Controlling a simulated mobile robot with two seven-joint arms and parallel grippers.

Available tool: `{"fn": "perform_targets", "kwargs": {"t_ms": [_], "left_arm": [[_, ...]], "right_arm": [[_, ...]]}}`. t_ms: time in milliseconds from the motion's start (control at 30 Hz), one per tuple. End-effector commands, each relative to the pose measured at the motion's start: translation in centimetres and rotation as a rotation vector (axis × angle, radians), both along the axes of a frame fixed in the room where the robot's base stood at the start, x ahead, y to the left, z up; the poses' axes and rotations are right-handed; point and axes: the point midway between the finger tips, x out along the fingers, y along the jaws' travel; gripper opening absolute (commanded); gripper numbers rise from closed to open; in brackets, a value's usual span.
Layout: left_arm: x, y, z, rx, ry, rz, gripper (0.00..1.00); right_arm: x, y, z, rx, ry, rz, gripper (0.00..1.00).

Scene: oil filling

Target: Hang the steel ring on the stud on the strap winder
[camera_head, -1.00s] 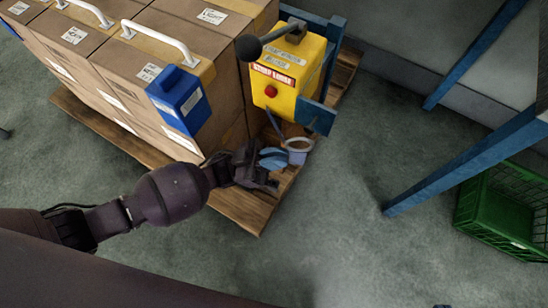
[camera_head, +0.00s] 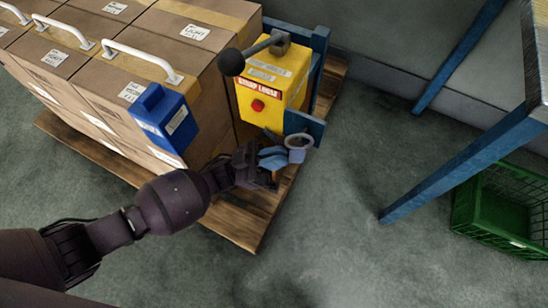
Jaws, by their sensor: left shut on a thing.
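The strap winder (camera_head: 270,90) is a yellow box with a red label, a red button and a black-knobbed lever, standing at the end of the carton stack. A blue plate (camera_head: 304,125) sticks out at its lower right. The pale steel ring (camera_head: 299,149) is just below this plate in the picture, with a small blue-grey piece at its lower edge. My left gripper (camera_head: 279,157), with blue fingers, is shut on the ring from the left. I cannot make out the stud, or whether the ring touches the winder. My right gripper is not in view.
Cartons (camera_head: 190,75) with white handles and a blue corner piece (camera_head: 166,120) stand on a wooden pallet (camera_head: 230,222) left of the winder. A blue-legged table (camera_head: 465,165) and a green crate (camera_head: 500,212) are at the right. The floor between is clear.

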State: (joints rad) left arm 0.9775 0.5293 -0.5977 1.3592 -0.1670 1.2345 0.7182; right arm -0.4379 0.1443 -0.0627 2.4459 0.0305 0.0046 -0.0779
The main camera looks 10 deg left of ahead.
Motion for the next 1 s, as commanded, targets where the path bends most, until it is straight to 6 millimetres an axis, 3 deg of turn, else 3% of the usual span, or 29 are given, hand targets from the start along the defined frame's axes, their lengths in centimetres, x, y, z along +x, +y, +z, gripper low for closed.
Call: {"fn": "perform_targets", "kwargs": {"t_ms": [367, 1000], "left_arm": [[1.1, -0.4, -0.8, 0.0, 0.0, 0.0, 0.0], [1.3, -0.4, -1.3, -0.001, -0.001, -0.001, 0.0]], "right_arm": [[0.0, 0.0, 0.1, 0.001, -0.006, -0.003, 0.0], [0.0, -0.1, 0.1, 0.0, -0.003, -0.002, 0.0]]}}
